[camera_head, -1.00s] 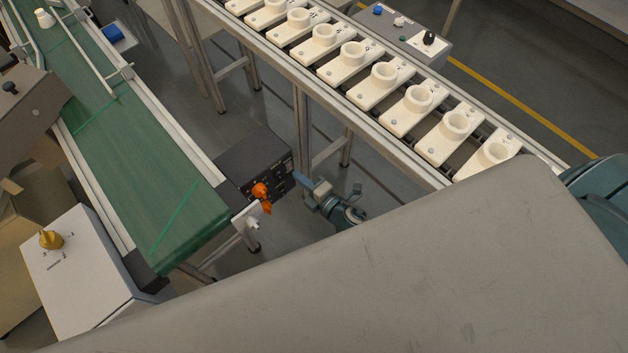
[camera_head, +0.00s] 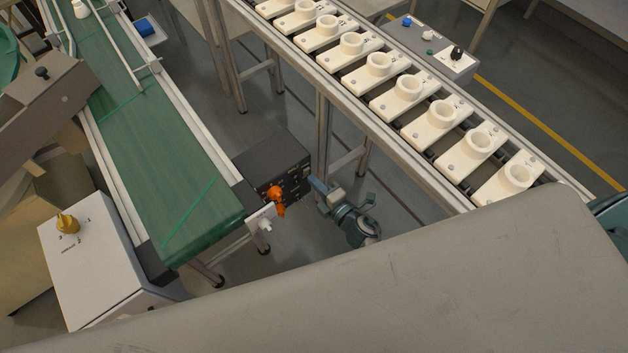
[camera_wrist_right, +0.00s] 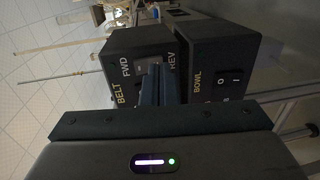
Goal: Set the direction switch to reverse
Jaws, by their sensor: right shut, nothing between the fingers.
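The direction switch is on a dark control box (camera_head: 272,164) beside the end of the green belt. In the right wrist view the box's face reads BELT, FWD and REV (camera_wrist_right: 174,55); the small switch (camera_wrist_right: 142,68) between the words is partly hidden by my fingers. Its exact position cannot be told. My right gripper (camera_head: 316,186) is shut and empty, its fingertips at the right side of the box face. In the right wrist view the fingers (camera_wrist_right: 156,86) point at the panel near REV; whether they touch cannot be told. My left gripper is not in view.
A second panel marked BOWL (camera_wrist_right: 220,70) adjoins the belt panel. The green conveyor (camera_head: 160,160) lies left, and a rail with white holders (camera_head: 410,92) lies right. A white box with a yellow knob (camera_head: 67,223) stands lower left.

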